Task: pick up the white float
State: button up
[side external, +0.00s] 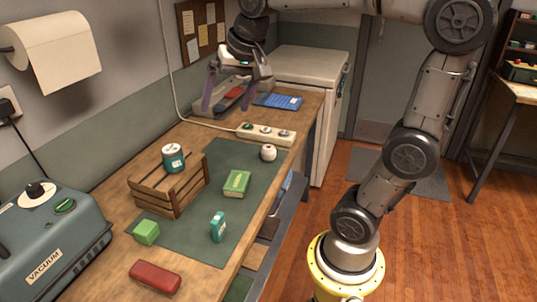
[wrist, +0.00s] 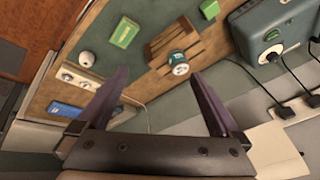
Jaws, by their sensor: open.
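The white float (side external: 268,152) is a small round white ball with a dark spot on it. It sits on the green mat (side external: 203,222) near its far right corner, just in front of the power strip. In the wrist view the float (wrist: 87,59) is at the upper left, outside the fingers. My gripper (side external: 227,103) is open and empty, raised above the far end of the workbench, beyond and to the left of the float. In the wrist view its two purple fingers (wrist: 160,74) are spread wide.
A power strip (side external: 266,133) lies beside the float. A wooden crate (side external: 167,190) carries a can (side external: 173,158). The mat near the float is clear.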

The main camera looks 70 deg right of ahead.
jog(key=w+d+f+m+g, duration=0.1)
jog(key=w+d+f+m, duration=0.1)
jog(key=w+d, duration=0.3)
jog(key=w+d+f+m+g, duration=0.1)
jog(key=w+d+f+m, duration=0.15)
jog(key=d, duration=0.55)
jog(key=m+g+y, duration=0.1)
jog(key=m+g, duration=0.2)
jog(key=m, duration=0.2)
send_near(268, 147)
notch_tip(268, 147, down, 6)
jog(key=shift+s+r, duration=0.1)
jog(key=shift+s, duration=0.05)
jog(key=shift+s+d+f, duration=0.1)
jog(key=shift+f, duration=3.15)
jog(key=shift+c, duration=0.2)
jog(key=c, duration=1.4)
